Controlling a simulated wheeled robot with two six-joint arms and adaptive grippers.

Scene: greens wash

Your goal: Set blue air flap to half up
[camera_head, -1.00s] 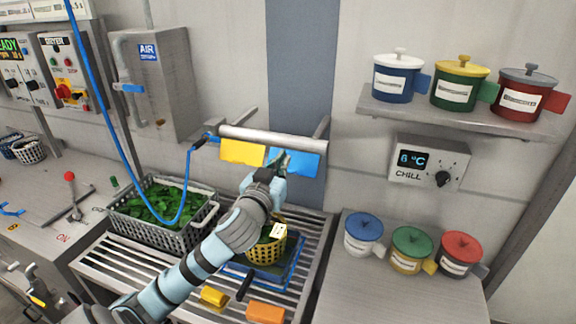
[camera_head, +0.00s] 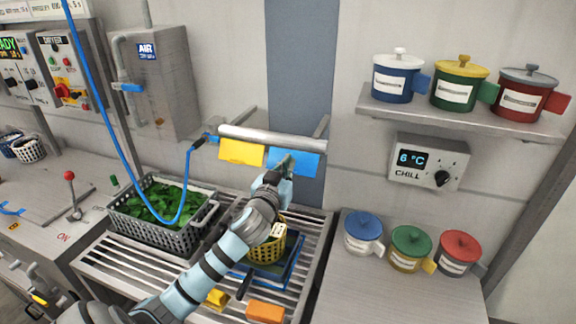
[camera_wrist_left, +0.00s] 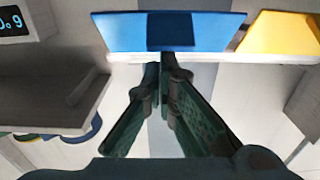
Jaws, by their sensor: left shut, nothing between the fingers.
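The blue air flap (camera_head: 306,164) hangs on the right part of the grey air bar (camera_head: 270,138). It also spans the top of the left wrist view (camera_wrist_left: 115,31), with a darker blue square at its middle. The yellow flap (camera_head: 241,153) is beside it, at a similar tilt. My left gripper (camera_head: 283,166) is shut and empty, at the lower left part of the blue flap. In the left wrist view its fingertips (camera_wrist_left: 166,66) are close to the flap's edge; I cannot tell if they touch. My right gripper is not in view.
A yellow basket (camera_head: 266,251) stands on a blue tray below my arm. A grey crate of greens (camera_head: 152,238) is to the left, with a blue hose (camera_head: 108,135) looping over it. The chill box (camera_head: 429,164) and a shelf of pots (camera_head: 462,113) are to the right.

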